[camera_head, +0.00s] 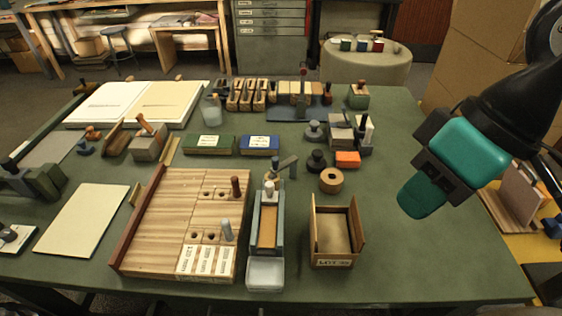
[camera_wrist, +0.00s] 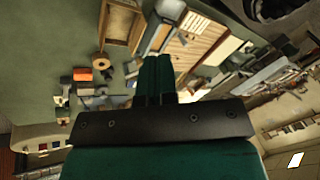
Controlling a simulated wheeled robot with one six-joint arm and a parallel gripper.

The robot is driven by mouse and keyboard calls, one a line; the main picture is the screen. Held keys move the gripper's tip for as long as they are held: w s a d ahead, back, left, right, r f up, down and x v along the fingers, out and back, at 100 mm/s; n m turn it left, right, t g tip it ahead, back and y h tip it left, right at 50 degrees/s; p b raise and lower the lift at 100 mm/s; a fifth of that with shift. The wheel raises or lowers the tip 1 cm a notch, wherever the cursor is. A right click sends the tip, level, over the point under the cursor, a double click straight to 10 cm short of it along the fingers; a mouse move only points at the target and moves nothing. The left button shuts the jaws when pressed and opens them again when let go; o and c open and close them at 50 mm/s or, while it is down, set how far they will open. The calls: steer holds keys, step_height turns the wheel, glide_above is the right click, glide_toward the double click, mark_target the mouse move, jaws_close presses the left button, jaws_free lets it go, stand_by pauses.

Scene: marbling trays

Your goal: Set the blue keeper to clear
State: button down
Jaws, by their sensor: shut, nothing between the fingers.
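A wooden board (camera_head: 165,215) lies left of the table's middle, with two rows of holes. A blue-grey peg (camera_head: 227,231), which looks like the blue keeper, stands upright at the right end of the front row, with two empty holes to its left. A dark red peg (camera_head: 235,187) stands at the right end of the back row. White printed cards (camera_head: 206,261) lie at the board's front; their words are too small to read. My gripper (camera_head: 418,205) is shut and empty, above the table's right side, well away from the board. It also shows in the wrist view (camera_wrist: 156,62).
A narrow grey-blue trough (camera_head: 267,225) with a lever stands right of the board. An open wooden box (camera_head: 333,250) and a wooden ring (camera_head: 331,180) lie between it and my gripper. The table's right front (camera_head: 430,265) is clear.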

steer(key=w+a+f+n+t, duration=0.1)
steer(key=w+a+f+n, duration=0.2)
steer(key=w, duration=0.3)
steer(key=w+a+f+n+t+y+p, duration=0.1)
steer(key=w+a+f+n+t, duration=0.1)
steer(key=w+f+n, duration=0.3)
steer(key=w+a+f+n+t, duration=0.1)
steer(key=w+a+f+n, duration=0.3)
steer(key=w, duration=0.5)
step_height(320, 180, down, 2)
steer(key=shift+a+f, duration=0.1)
steer(key=shift+a, duration=0.05)
steer(key=p, duration=0.4)
glide_toward(280, 165)
steer(key=s+a+f, duration=0.2)
steer(key=a+f, duration=0.2)
steer(key=shift+w+f, duration=0.1)
steer(key=shift+w, duration=0.45)
steer(key=shift+a+t+b, duration=0.1)
steer(key=shift+t+b, duration=0.2)
